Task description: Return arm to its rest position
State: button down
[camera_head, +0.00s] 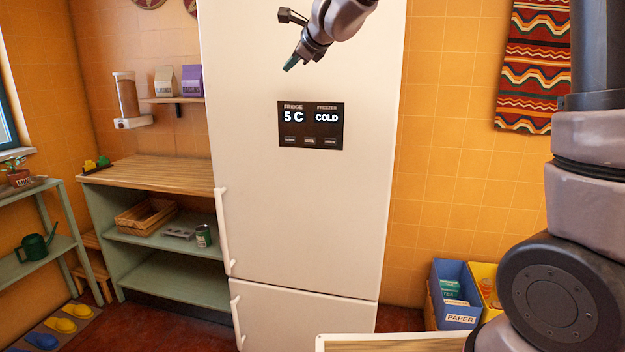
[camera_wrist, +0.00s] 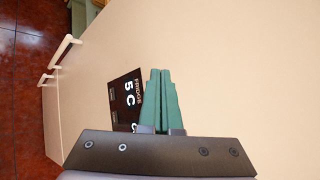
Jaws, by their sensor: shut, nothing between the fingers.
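My gripper (camera_head: 291,63) is in front of the upper part of the fridge door, above the display panel. Its green fingers are together and empty, as the wrist view shows at the fingertips (camera_wrist: 160,74). The tall cream fridge (camera_head: 300,220) has a black panel (camera_head: 311,126) reading "FRIDGE 5 C" and "FREEZER COLD". The panel shows sideways in the wrist view (camera_wrist: 124,100), partly hidden behind the fingers. Both fridge doors look closed. I cannot tell how far the fingertips are from the door.
A green shelf unit (camera_head: 150,172) with a wooden crate (camera_head: 147,216) and a can (camera_head: 203,236) stands left of the fridge. Blue (camera_head: 455,310) and yellow (camera_head: 484,275) bins stand on the floor at right. A light table edge (camera_head: 390,342) shows at the bottom.

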jog(key=s+d+r+n, duration=0.2)
jog(key=s+d+n, duration=0.4)
jog(key=d, duration=0.4)
jog(key=s+d+f+n+g+h, duration=0.2)
jog(key=s+d+f+n, duration=0.2)
jog(key=s+d, duration=0.6)
jog(key=s+d+f+n+g+h, duration=0.2)
jog(key=s+d+f+n, duration=0.3)
jog(key=s+d, duration=0.6)
notch_tip(320, 180, down, 2)
jog(key=s+h, duration=0.1)
jog(key=s, duration=0.1)
jog(key=shift+s+d, duration=0.15)
jog(key=shift+s, duration=0.25)
